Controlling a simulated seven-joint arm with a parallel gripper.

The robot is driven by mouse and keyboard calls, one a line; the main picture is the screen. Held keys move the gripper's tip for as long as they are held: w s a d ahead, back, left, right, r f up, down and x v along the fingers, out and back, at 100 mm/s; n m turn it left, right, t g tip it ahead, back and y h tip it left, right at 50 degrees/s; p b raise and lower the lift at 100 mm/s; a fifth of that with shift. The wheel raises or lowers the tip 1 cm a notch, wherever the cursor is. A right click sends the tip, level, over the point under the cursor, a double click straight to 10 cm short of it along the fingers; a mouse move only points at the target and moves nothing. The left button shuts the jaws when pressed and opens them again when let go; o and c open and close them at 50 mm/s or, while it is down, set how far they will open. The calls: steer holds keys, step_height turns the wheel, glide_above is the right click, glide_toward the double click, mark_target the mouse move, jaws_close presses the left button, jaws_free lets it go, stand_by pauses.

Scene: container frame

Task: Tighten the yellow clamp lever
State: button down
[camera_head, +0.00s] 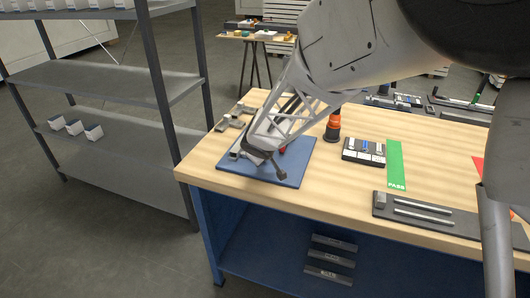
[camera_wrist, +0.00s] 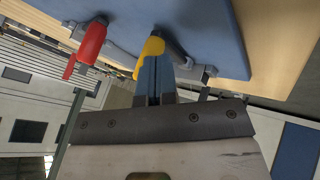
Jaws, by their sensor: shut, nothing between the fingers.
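The yellow clamp lever (camera_wrist: 149,50) shows in the wrist view, at the edge of a blue plate (camera_wrist: 205,25), mounted beside a grey metal clamp body (camera_wrist: 180,60). My gripper (camera_wrist: 154,66) is shut and empty, its blue-grey fingertips right at the lever's lower end; I cannot tell whether they touch it. A second clamp with a red lever (camera_wrist: 90,43) is to the left. In the head view, my arm reaches over the blue plate (camera_head: 288,178) and hides the yellow lever; a bit of red (camera_head: 282,149) shows beside my gripper.
On the wooden bench (camera_head: 340,190) stand an orange-and-black object (camera_head: 333,124), a tray of small parts (camera_head: 364,151), a green PASS strip (camera_head: 396,168) and a grey rail fixture (camera_head: 428,211). Grey metal parts (camera_head: 234,117) lie behind the plate. A metal shelf (camera_head: 125,80) is at left.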

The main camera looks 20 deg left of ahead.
mark_target(264, 176)
steer(key=shift+w+d, duration=0.25)
steer(key=shift+w, duration=0.35)
steer(key=shift+w+d, duration=0.15)
steer(key=shift+w, duration=0.05)
steer(key=shift+s, duration=0.15)
steer(key=shift+s+d, duration=0.15)
steer(key=shift+s, duration=1.8)
steer(key=shift+s+d+r, duration=0.15)
steer(key=shift+r, duration=0.1)
steer(key=s+d+r, duration=0.3)
steer(key=d+r, duration=0.1)
steer(key=r, duration=0.3)
steer(key=shift+s+d+r, duration=0.2)
steer(key=shift+s+r, duration=0.05)
steer(key=shift+s, duration=0.15)
